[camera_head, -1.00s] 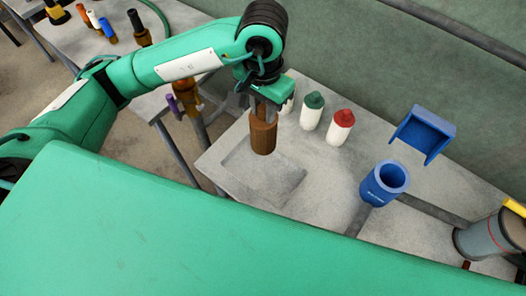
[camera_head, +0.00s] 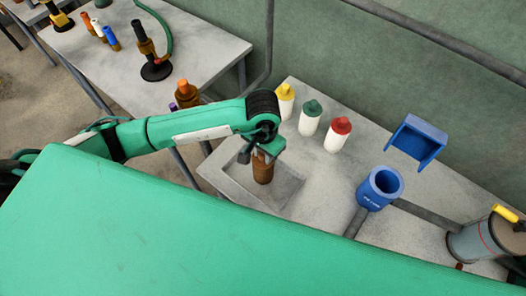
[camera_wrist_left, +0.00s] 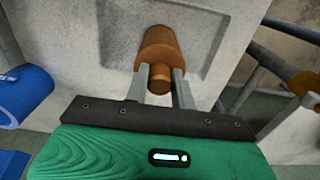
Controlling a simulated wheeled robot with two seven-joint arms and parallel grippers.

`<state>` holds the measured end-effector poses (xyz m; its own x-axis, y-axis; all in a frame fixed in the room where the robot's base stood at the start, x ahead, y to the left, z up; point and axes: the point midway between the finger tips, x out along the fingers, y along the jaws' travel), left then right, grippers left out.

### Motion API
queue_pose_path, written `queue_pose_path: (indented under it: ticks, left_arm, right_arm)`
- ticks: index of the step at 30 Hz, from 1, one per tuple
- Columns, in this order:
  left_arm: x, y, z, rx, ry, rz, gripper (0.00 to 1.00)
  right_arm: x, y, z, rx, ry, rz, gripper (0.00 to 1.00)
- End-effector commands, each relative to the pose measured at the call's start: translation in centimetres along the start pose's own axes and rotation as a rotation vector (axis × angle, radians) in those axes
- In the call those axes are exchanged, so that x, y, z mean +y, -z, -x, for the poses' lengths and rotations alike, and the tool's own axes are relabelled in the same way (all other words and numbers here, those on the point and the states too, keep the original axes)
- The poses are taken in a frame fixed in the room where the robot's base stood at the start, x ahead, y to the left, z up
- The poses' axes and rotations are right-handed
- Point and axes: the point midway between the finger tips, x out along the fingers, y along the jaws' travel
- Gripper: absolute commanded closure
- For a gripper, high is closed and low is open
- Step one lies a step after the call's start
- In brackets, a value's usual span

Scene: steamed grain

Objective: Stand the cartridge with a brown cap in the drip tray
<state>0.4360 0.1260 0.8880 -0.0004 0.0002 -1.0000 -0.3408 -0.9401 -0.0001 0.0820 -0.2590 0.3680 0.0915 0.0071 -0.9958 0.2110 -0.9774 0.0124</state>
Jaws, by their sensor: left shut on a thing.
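My left gripper (camera_head: 265,153) is shut on the brown-capped cartridge (camera_head: 263,172) and holds it roughly upright at the drip tray (camera_head: 289,192), a shallow square recess at the left end of the grey table. In the left wrist view the two fingers (camera_wrist_left: 160,85) grip the narrow brown cap, and the wider brown body (camera_wrist_left: 158,42) points down into the tray (camera_wrist_left: 198,35). The cartridge's lower end is within the tray's outline. I cannot tell whether it touches the floor of the tray. My right gripper is not in view.
White bottles with yellow (camera_head: 285,101), green (camera_head: 310,118) and red (camera_head: 338,134) caps stand behind the tray. A blue cup (camera_head: 380,188) and blue bracket (camera_head: 418,140) are to the right. A grey cylinder (camera_head: 480,238) stands at far right. Another table (camera_head: 200,55) is at upper left.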

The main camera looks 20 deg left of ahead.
Motion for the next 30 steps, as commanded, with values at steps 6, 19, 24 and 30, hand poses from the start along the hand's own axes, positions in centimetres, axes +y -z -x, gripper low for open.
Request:
queue_pose_path:
  ticks: [6,19,24,30]
  left_arm:
    - [-0.01,0.02,-0.74,0.002,0.001,-0.001,1.00]
    - [0.01,-0.02,-1.02,0.000,0.000,-0.001,0.53]
    - [0.00,-0.02,-1.01,0.000,0.000,-0.001,0.53]
    - [-0.01,0.00,-0.45,0.001,0.000,0.000,0.53]
  right_arm:
    - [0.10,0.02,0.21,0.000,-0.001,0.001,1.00]
    - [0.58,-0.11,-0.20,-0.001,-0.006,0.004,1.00]
    - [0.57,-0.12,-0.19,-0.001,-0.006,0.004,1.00]
    - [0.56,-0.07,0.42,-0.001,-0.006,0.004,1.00]
